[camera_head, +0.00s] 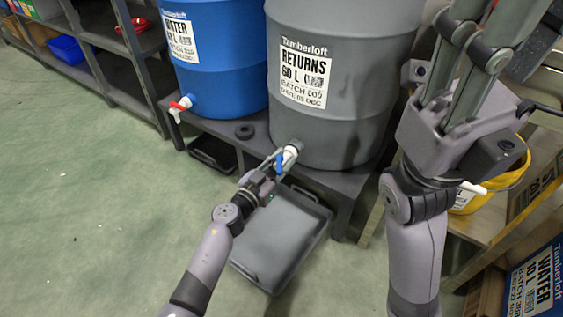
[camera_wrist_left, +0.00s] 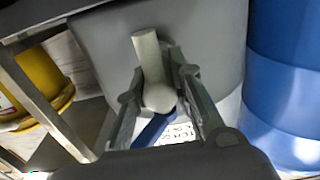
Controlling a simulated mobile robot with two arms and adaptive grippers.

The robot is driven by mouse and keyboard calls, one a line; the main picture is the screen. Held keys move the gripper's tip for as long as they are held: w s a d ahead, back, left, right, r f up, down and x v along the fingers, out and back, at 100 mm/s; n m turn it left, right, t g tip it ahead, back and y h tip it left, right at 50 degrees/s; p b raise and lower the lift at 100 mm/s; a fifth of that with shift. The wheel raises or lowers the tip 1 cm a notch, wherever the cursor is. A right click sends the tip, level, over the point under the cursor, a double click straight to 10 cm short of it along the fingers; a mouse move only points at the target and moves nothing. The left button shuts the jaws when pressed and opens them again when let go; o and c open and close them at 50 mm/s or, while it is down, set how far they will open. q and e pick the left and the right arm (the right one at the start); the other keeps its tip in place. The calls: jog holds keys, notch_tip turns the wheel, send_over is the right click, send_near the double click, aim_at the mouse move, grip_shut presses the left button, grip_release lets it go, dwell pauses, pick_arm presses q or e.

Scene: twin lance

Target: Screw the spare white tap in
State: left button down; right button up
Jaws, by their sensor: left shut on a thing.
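A white tap with a blue handle (camera_head: 289,155) is at the low front of the grey RETURNS barrel (camera_head: 350,115). My left gripper (camera_head: 272,166) is shut on this tap. In the left wrist view, the white tap (camera_wrist_left: 149,60) lies between the two fingers of the left gripper (camera_wrist_left: 165,95), its blue handle close to the palm. Whether its thread sits in the barrel is hidden. My right gripper (camera_head: 470,45) is raised close to the camera at the right; its fingertips are not clear.
A blue WATER barrel (camera_head: 225,65) with a red-handled white tap (camera_head: 180,106) stands on the same dark bench (camera_head: 325,178). A grey tray (camera_head: 265,250) sits below. A yellow bucket (camera_head: 505,178) is at the right. The floor at left is clear.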

pick_arm(q)
jog(key=shift+w+d, duration=0.1)
jog(key=shift+w, duration=0.05)
dwell(0.6)
jog(key=c, duration=1.3)
grip_release()
jog(key=shift+c, duration=0.2)
jog(key=shift+c, duration=0.3)
grip_shut()
